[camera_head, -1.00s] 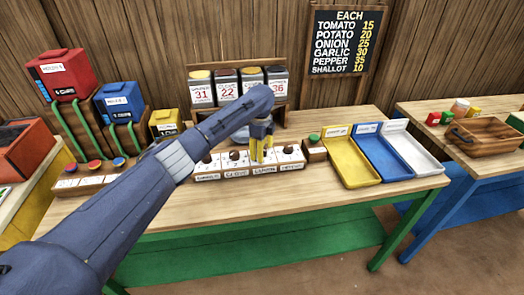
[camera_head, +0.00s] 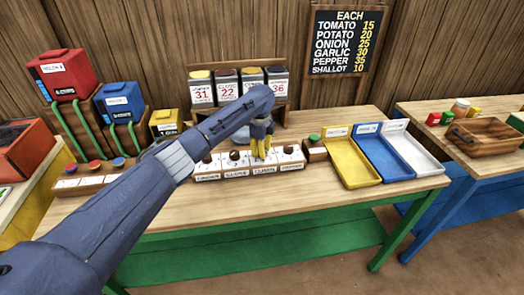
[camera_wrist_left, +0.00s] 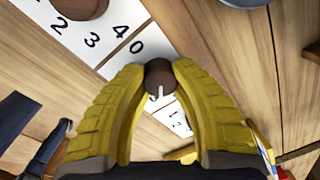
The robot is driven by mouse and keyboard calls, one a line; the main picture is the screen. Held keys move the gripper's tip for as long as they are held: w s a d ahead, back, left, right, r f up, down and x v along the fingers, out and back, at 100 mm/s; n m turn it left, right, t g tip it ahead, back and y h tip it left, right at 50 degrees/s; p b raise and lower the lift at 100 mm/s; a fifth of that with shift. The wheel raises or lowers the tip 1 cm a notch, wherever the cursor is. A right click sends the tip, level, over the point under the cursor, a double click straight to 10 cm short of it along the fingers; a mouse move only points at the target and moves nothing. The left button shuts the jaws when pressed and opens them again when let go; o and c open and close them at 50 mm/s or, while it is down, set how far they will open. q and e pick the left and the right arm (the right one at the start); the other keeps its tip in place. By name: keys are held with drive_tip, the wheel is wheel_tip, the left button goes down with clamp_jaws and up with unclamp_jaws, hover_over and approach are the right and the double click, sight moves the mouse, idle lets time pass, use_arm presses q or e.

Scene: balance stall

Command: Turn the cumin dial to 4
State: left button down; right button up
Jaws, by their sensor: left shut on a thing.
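The cumin dial (camera_wrist_left: 158,75) is a round brown knob with a white pointer mark, seen in the left wrist view. Its pointer faces down in that picture, towards the side with a small 1 and 2; part of its scale is hidden by the fingers. In the head view its white panel (camera_head: 264,170) is third from the left in the dial row. My left gripper (camera_head: 262,151) has yellow fingers and reaches down over this panel. In the wrist view the left gripper (camera_wrist_left: 160,82) is shut on the knob, one finger on each side. My right gripper is not in view.
A neighbouring dial (camera_wrist_left: 80,6) sits close beside the fingers. Several spice tins (camera_head: 228,85) stand on a rack behind. A green button block (camera_head: 315,150) and a yellow tray (camera_head: 350,165) lie to the right. A price board (camera_head: 343,42) hangs behind.

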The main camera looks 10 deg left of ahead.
use_arm(q)
drive_tip(key=n, duration=0.4)
drive_tip(key=shift+d+n, duration=0.2)
drive_tip(key=shift+n, duration=0.1)
drive_tip(key=shift+n+y, duration=0.3)
drive_tip(key=shift+n, duration=1.5)
drive_tip(key=c, duration=1.3)
unclamp_jaws()
drive_tip(key=shift+d, duration=0.1)
drive_tip(key=o, duration=0.4)
drive_tip(key=shift+r, duration=0.1)
drive_tip(key=r, duration=1.1)
drive_tip(key=shift+s+d+r, duration=0.1)
drive_tip(key=shift+s+r, duration=0.3)
